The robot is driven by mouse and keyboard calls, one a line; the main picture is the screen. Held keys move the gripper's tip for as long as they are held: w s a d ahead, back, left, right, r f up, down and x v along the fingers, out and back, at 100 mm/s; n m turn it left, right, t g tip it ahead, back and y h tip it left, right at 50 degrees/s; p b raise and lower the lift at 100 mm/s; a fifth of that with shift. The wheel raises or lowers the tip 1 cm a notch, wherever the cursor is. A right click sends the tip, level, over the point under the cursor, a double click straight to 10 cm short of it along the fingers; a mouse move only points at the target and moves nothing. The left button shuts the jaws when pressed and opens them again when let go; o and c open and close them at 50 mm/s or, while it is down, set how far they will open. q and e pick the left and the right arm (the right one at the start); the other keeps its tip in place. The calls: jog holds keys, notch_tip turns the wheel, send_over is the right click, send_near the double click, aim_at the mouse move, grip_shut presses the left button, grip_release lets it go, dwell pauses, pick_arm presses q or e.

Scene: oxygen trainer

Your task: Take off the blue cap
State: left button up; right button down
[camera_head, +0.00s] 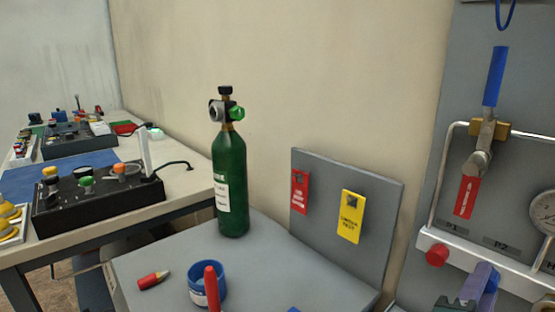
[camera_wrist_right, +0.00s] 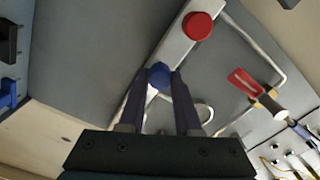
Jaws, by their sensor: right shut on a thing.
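The blue cap (camera_wrist_right: 159,74) shows in the right wrist view between the two dark fingers of my right gripper (camera_wrist_right: 160,80), at the silver rail (camera_wrist_right: 174,45) of the panel. The gripper is shut on it. I cannot tell whether the cap still sits on its fitting. My left gripper is not in view.
A red cap (camera_head: 437,255) sits on the rail, left of my right gripper. Above are a blue-handled valve (camera_head: 497,75), a red tag (camera_head: 467,197) and a gauge (camera_head: 545,211). A green cylinder (camera_head: 230,180) and a blue cup (camera_head: 208,284) stand on the table (camera_head: 265,265).

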jog(key=shift+n, duration=1.2)
jog(key=shift+n, duration=0.6)
jog(key=c, duration=0.6)
grip_release()
jog(key=shift+a, duration=0.1)
jog(key=a+m, duration=0.1)
jog(key=s+m, duration=0.1)
jog(key=m, duration=0.1)
jog(key=shift+s+a+m+p, duration=0.3)
jog(key=shift+a+p, duration=0.05)
jog(key=shift+p, duration=0.05)
